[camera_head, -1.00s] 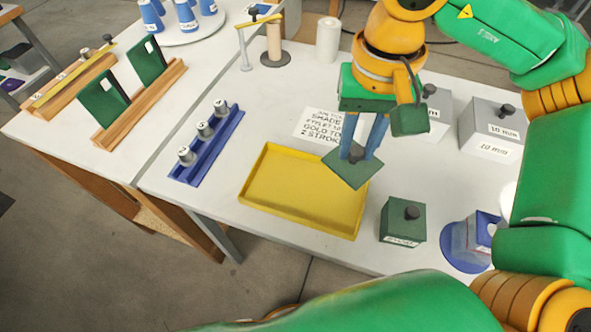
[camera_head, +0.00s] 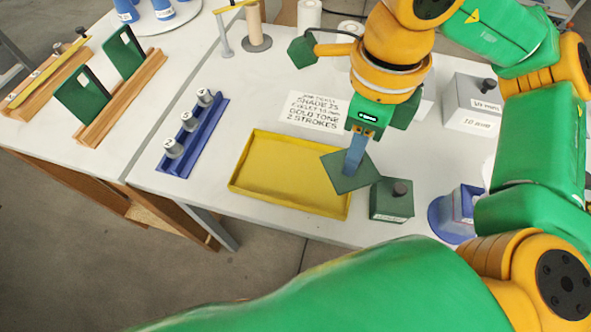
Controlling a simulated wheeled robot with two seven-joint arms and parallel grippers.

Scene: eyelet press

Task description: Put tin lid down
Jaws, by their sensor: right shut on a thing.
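The tin lid is a dark green square plate (camera_head: 345,182). My right gripper (camera_head: 352,170) is shut on it from above; its blue fingers hide the lid's middle. The lid overlaps the right edge of the yellow tray (camera_head: 262,199) in the head view. Whether it touches the tray or the table I cannot tell. A dark green tin (camera_head: 391,208) with a dark knob on top stands just right of the lid. My left gripper does not show.
A blue rail (camera_head: 190,145) with several knobbed weights stands left of the tray. A printed card (camera_head: 314,111) lies behind the tray. Grey boxes (camera_head: 466,104) stand back right, and a blue round piece (camera_head: 452,217) front right. The tray is empty.

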